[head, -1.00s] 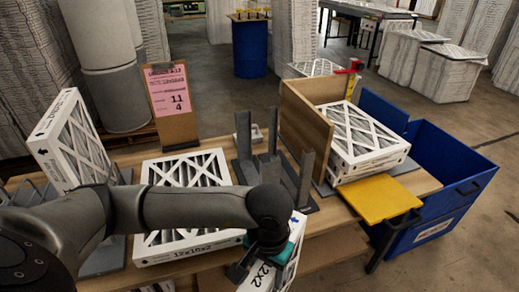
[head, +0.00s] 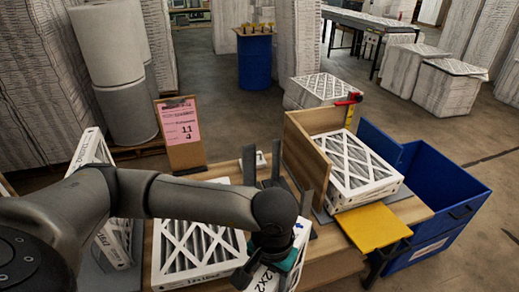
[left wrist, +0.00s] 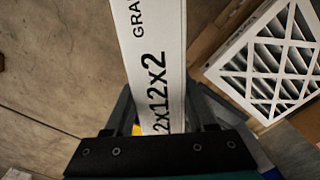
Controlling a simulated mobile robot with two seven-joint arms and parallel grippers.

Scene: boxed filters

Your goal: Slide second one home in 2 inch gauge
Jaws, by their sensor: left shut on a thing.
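My left gripper (head: 268,262) is shut on a white-framed filter (head: 291,262), close to the table's front edge. In the left wrist view the fingers grip this filter (left wrist: 152,50) by its narrow printed edge, which reads 12x12x2. Grey upright posts (head: 307,203), which look like the gauge, stand on the table just beyond the gripper. My forearm and wrist hide part of them, so I cannot tell whether the held filter touches them or is between them. My right gripper is not in view.
A white filter (head: 192,235) lies flat left of the posts. Another filter (head: 105,225) leans in a rack at the left. Stacked filters (head: 355,170) sit by a wooden corner guide (head: 310,150), near a yellow plate (head: 372,227) and blue bin (head: 450,185). A clipboard (head: 182,135) stands behind.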

